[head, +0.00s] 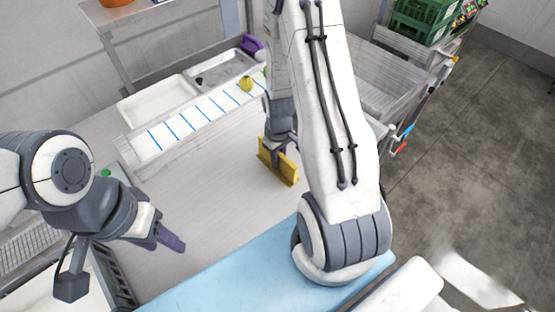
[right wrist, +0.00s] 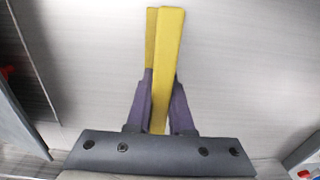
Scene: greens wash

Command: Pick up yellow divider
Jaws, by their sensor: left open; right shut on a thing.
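The yellow divider (head: 286,172) is a flat upright piece over the grey work table, right of the middle in the head view. My right gripper (head: 277,150) comes down on it from above and is shut on it. In the right wrist view the divider (right wrist: 167,60) runs between the two purple fingers of my right gripper (right wrist: 158,100). I cannot tell whether the divider touches the table. My left gripper (head: 172,240) is open and empty above the table at the left, its fingers partly overlapping in the head view.
A white rack with blue stripes (head: 190,122) stands at the back with a yellow round item (head: 246,83) by it. Behind are a white tray (head: 155,103) and a metal tray (head: 225,68). A light blue surface (head: 230,275) lies in front. The middle table is clear. Green crates (head: 422,20) stand far right.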

